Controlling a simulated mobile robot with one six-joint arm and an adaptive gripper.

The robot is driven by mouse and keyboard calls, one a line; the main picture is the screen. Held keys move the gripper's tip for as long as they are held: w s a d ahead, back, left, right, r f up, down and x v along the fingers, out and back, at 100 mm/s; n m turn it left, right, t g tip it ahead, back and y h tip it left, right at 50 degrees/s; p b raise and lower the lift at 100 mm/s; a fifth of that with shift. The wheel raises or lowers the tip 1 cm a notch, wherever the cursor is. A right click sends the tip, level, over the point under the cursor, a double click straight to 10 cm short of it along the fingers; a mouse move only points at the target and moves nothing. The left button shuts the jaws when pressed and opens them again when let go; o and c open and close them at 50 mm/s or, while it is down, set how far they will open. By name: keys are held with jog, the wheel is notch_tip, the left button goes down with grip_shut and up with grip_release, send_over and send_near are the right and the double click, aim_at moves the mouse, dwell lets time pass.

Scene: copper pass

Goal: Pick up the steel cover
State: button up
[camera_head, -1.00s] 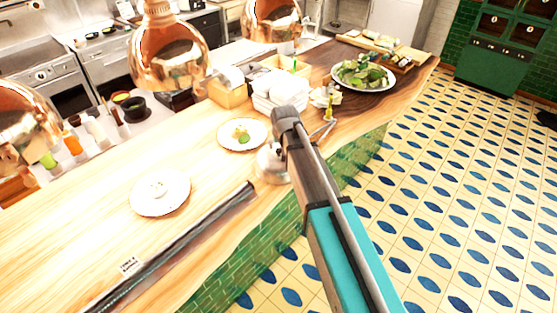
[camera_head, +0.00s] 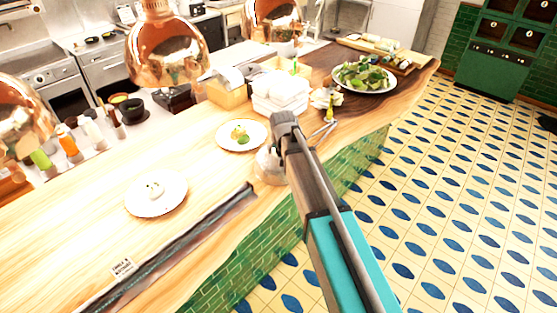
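The steel cover (camera_head: 268,166) is a shiny rounded dome on the wooden counter near its front edge. It sits just in front of the plate with yellow and green food. My arm crosses in front of it and hides its right part.
A plate with food (camera_head: 242,135) lies just behind the cover, and another plate (camera_head: 156,193) lies to the left. White stacked containers (camera_head: 281,92) and a salad plate (camera_head: 364,76) stand farther back. Copper lamps (camera_head: 167,50) hang over the counter. A dark rail (camera_head: 180,240) runs along the front.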

grip_shut()
dwell(0.5)
jog(key=shift+r, duration=0.15)
notch_tip(320, 180, up, 2)
jog(key=p, duration=0.2)
jog(key=shift+r+p, duration=0.1)
jog(key=shift+p, duration=0.2)
jog(key=s+d+r+p, duration=0.7)
jog(key=d+r+p, duration=0.3)
jog(key=d, duration=0.1)
jog(key=shift+s+d+r, duration=0.25)
jog(key=shift+s+d, duration=0.1)
dwell(0.5)
